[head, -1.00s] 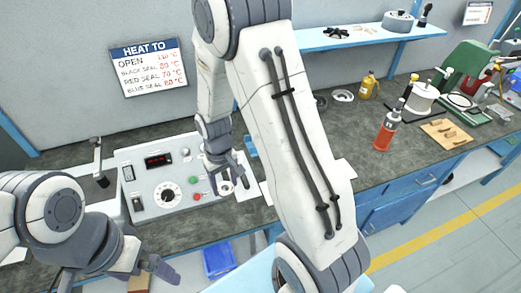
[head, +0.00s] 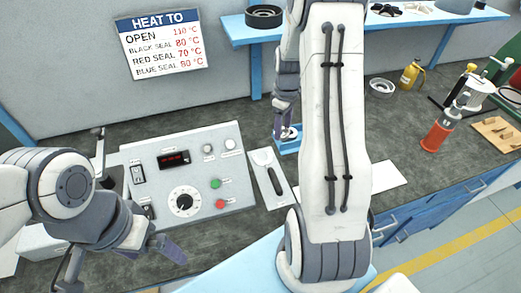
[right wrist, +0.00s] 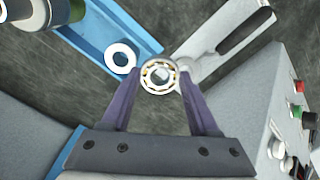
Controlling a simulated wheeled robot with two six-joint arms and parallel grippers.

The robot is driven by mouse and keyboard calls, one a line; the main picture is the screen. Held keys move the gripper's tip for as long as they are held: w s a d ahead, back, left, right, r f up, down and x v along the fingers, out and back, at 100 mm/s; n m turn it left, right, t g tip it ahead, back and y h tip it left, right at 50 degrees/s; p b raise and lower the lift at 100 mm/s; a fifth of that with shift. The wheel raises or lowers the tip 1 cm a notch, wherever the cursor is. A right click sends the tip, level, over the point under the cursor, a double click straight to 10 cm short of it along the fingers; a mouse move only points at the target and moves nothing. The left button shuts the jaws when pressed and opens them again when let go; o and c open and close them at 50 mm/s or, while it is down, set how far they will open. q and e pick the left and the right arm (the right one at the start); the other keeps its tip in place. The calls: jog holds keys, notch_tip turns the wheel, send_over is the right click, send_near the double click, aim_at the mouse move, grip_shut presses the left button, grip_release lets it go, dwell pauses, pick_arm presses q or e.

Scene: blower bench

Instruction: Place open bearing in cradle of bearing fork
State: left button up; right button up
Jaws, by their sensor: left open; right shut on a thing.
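My right gripper (right wrist: 157,82) is shut on the open bearing (right wrist: 158,75), a metal ring with visible balls, held between its fingertips. In the head view my right gripper (head: 287,132) hangs beyond the heater, over the blue tray. The bearing fork (head: 275,180) has a black handle and lies on a pale plate right of the heater. In the right wrist view the fork (right wrist: 245,32) runs to the upper right, its pale end close beside the bearing in the picture. Height between them cannot be told. My left gripper (head: 160,246) is open and empty near the heater's front.
The heater (head: 208,165) with dial and buttons stands left. A blue tray (right wrist: 95,30) holds a white ring (right wrist: 121,57). A red bottle (head: 437,135), yellow bottle (head: 411,74) and wooden board (head: 497,133) stand to the right. A shelf (head: 235,30) runs behind.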

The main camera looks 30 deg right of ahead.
jog(key=a+f, duration=0.1)
jog(key=a, duration=0.1)
jog(key=a+f, duration=0.1)
jog(key=a, duration=0.1)
jog(key=w+a+f+p, duration=0.1)
jog(key=a+f, duration=0.1)
jog(key=shift+w+a, duration=0.1)
jog(key=shift+a, duration=0.1)
notch_tip(320, 180, down, 4)
jog(key=shift+a+p, duration=0.1)
jog(key=shift+p, duration=0.2)
jog(key=shift+f, duration=0.1)
grip_shut()
jog(key=o, duration=1.4)
grip_release()
jog(key=shift+c, duration=0.2)
notch_tip(320, 180, up, 12)
jog(key=b, duration=0.1)
